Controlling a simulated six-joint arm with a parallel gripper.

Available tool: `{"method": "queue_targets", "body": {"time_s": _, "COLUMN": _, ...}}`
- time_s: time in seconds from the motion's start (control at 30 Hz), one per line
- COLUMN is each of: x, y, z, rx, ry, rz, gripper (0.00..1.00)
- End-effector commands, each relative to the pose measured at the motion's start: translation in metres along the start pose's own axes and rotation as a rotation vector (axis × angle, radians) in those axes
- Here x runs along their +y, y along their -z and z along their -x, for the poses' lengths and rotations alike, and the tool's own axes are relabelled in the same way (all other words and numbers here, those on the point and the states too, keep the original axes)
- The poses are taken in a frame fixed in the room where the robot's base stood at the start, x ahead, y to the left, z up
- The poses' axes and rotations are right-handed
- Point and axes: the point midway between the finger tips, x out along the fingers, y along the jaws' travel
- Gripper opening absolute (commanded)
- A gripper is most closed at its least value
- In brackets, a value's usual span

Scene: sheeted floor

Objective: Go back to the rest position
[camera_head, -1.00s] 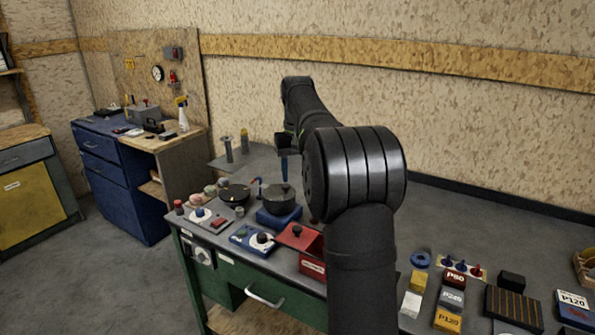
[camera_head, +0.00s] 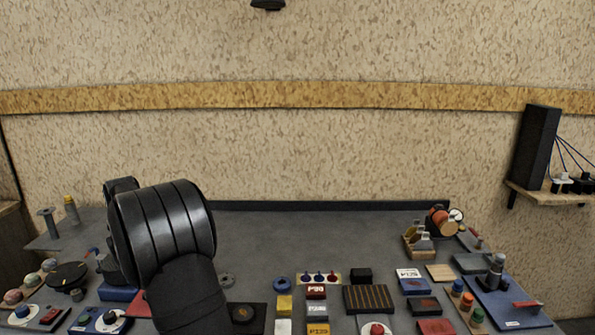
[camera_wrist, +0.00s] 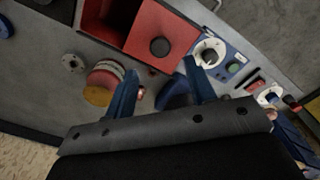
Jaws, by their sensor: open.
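My gripper (camera_wrist: 160,72) shows in the wrist view with its two blue fingers apart and nothing visible between them. It hangs over the workbench, pointing toward a red box (camera_wrist: 98,22) whose red lid (camera_wrist: 160,38) has a black knob. A stack of round discs (camera_wrist: 102,84) lies by the left finger, partly hidden by it. In the head view my black arm stands at the left of the bench, and its thick joint hides the gripper.
The bench (camera_head: 300,240) is clear toward the back middle. Sanding blocks, a dark slotted block (camera_head: 368,299) and small knobs crowd its front. A blue board (camera_head: 503,302) lies at right. A control panel (camera_wrist: 222,62) with a white dial is beside the red lid.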

Motion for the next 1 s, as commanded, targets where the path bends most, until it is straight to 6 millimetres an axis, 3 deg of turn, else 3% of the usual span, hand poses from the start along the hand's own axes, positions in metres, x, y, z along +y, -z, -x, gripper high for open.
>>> {"method": "queue_targets", "body": {"time_s": 0.2, "x": 0.0, "y": -0.001, "z": -0.042, "rx": -0.003, "ry": 0.0, "rz": 0.0, "gripper": 0.5}}
{"method": "queue_targets", "body": {"time_s": 0.4, "x": 0.0, "y": -0.001, "z": -0.065, "rx": -0.002, "ry": 0.0, "rz": 0.0, "gripper": 0.5}}
{"method": "queue_targets", "body": {"time_s": 1.0, "x": 0.001, "y": -0.001, "z": -0.063, "rx": 0.001, "ry": 0.0, "rz": 0.001, "gripper": 0.5}}
